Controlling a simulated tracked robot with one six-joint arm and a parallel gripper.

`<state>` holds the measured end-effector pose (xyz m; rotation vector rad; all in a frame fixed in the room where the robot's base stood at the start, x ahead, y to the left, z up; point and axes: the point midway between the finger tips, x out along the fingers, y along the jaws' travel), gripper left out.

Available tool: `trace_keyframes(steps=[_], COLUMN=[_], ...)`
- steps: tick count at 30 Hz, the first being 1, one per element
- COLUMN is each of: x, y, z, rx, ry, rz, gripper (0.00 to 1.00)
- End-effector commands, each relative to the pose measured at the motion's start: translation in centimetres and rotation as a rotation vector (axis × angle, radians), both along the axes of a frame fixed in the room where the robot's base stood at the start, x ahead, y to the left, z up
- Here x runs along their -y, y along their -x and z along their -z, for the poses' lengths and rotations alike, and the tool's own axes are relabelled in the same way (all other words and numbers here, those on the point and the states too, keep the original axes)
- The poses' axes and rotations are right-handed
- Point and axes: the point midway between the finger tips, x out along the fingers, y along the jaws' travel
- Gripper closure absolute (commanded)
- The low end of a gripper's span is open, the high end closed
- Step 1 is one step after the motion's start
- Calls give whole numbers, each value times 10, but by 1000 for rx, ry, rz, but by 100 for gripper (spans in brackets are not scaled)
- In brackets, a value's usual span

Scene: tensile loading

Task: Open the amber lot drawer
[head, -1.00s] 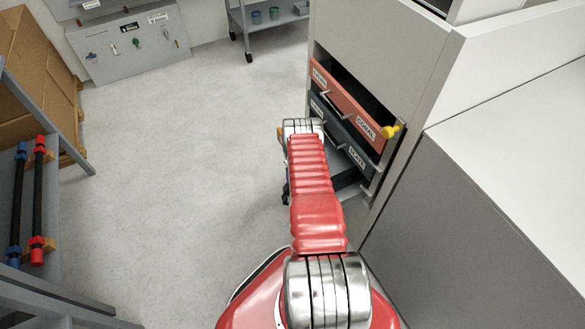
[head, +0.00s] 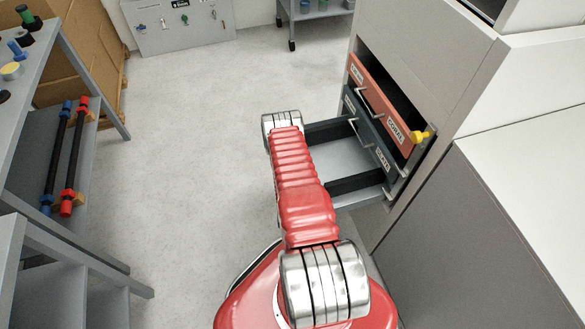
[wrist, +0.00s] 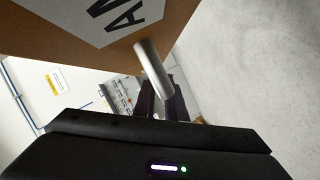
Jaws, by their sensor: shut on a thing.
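The amber lot drawer (head: 350,158) stands well out of the cabinet, below the coral and slate drawers, with its grey floor and dark side walls in view. In the wrist view its orange-brown front (wrist: 180,18) fills the top, with a white label that shows "AM". A silver bar handle (wrist: 152,66) sticks out from that front. My gripper (wrist: 163,97) is shut on the handle. In the head view my red arm hides the gripper, the handle and the drawer's front.
The coral drawer (head: 383,108) and the slate drawer (head: 366,135) sit above in the cabinet (head: 420,60). A yellow piece (head: 420,136) sits at the coral drawer's right end. A shelf rack (head: 30,150) with bars stands at left. The floor between is clear.

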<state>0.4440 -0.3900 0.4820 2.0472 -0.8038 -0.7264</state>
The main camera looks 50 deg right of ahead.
Motion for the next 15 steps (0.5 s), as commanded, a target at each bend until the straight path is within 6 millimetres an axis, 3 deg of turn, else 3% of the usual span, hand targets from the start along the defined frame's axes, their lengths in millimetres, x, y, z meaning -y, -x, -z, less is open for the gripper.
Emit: trace_keyframes(steps=[8, 9, 15], x=[-2, -2, 0], y=[5, 5, 4], z=[5, 5, 3], rx=[-10, -10, -7], ry=[-10, -10, -6], rz=[4, 4, 5], gripper=[100, 87, 73])
